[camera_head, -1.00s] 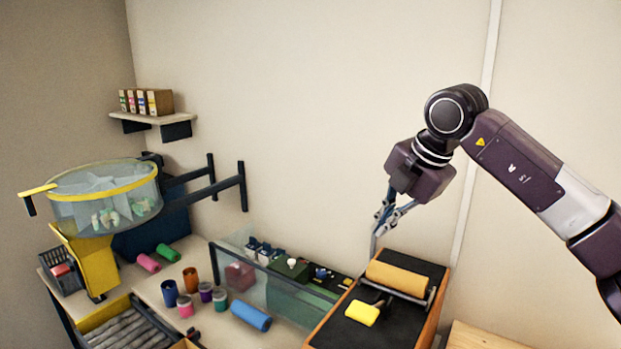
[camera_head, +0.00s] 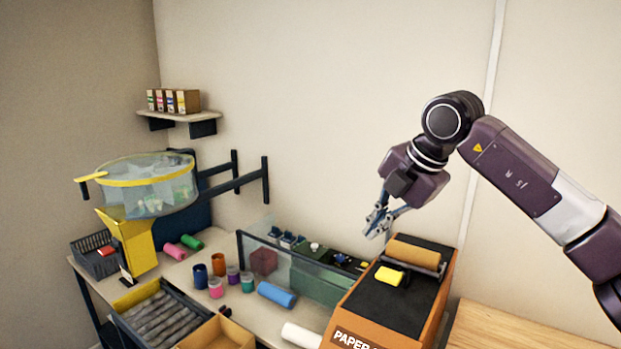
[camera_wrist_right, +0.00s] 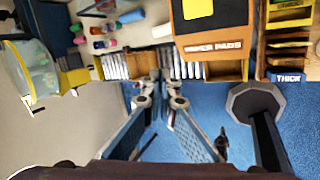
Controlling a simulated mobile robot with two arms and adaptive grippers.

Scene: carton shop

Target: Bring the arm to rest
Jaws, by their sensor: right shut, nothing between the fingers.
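My right gripper (camera_head: 379,219) is in the air in front of the back wall, above the back of the orange paper-pad box. The right arm comes in from the right side of the head view. The fingers are shut and hold nothing. In the right wrist view the gripper (camera_wrist_right: 161,78) shows with its fingertips together, over the blue floor and a row of grey rollers. My left gripper does not show.
The paper-pad box (camera_head: 385,305) bears a brown roll (camera_head: 413,253) and a yellow block (camera_head: 389,276). A clear-walled case (camera_head: 320,284), coloured cylinders and a yellow-rimmed drum (camera_head: 150,207) stand to the left. A wooden surface (camera_head: 510,328) lies at right.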

